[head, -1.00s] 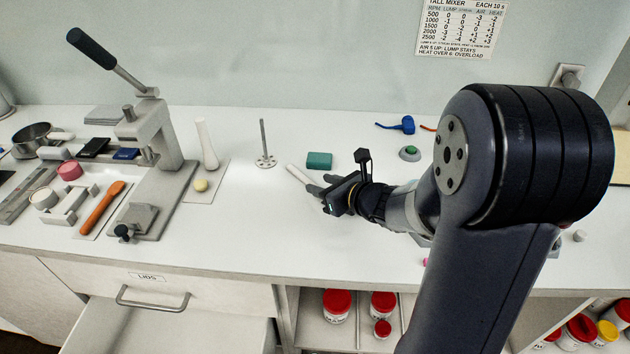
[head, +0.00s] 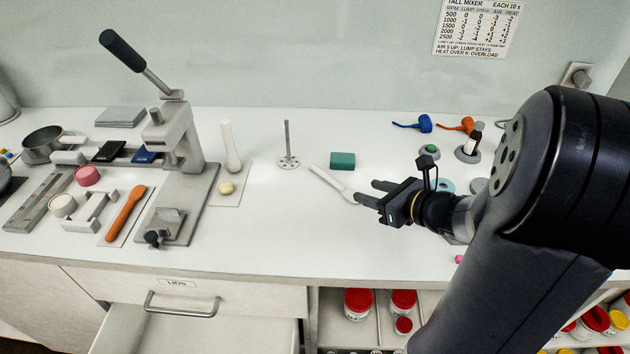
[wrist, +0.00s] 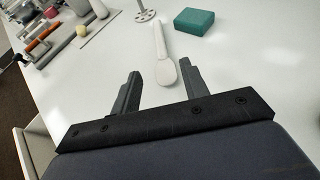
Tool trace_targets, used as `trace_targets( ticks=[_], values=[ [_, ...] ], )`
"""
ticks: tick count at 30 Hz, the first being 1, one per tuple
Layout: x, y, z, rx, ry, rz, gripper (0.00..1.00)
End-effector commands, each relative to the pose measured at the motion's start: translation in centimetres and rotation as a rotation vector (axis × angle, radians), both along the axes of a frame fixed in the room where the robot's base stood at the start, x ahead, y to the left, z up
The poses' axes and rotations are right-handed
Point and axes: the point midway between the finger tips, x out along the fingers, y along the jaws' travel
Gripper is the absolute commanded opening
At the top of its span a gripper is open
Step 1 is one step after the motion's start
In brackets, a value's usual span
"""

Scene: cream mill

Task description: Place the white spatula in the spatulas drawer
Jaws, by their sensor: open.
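The white spatula (head: 327,179) lies flat on the white bench, its broad end toward my gripper. It also shows in the wrist view (wrist: 160,45). My gripper (head: 368,191) is open and empty, just right of the spatula's broad end. In the wrist view the two fingers (wrist: 159,72) are spread, with the broad end ahead of them, nearer the right finger. Whether a finger touches it I cannot tell. An open drawer (head: 190,330) at the lower left has a handle and a label that appears to read LIDS. No drawer labelled for spatulas is legible.
A green block (head: 342,160) sits behind the spatula, and a stand with an upright rod (head: 288,150) is left of it. An orange spatula (head: 125,213) and a lever press (head: 175,150) are further left. The bench front between press and gripper is clear.

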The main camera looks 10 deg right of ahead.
Motion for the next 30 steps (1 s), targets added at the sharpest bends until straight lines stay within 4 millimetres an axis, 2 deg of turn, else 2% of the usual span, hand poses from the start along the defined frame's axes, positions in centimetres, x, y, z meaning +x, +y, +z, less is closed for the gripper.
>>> trace_targets(
  ticks=[2, 12, 17, 25, 30],
  values=[
    [0.2, -0.2, -0.3, 0.002, 0.001, 0.001, 0.43],
    [3.7, 2.2, -2.0, 0.001, 0.001, 0.004, 0.43],
    [4.4, 2.7, -2.3, 0.001, 0.002, 0.003, 0.43],
    [7.2, 4.6, -3.7, 0.001, 0.002, 0.005, 0.43],
    [8.1, 5.2, -4.1, 0.001, 0.000, 0.002, 0.43]
  ],
)
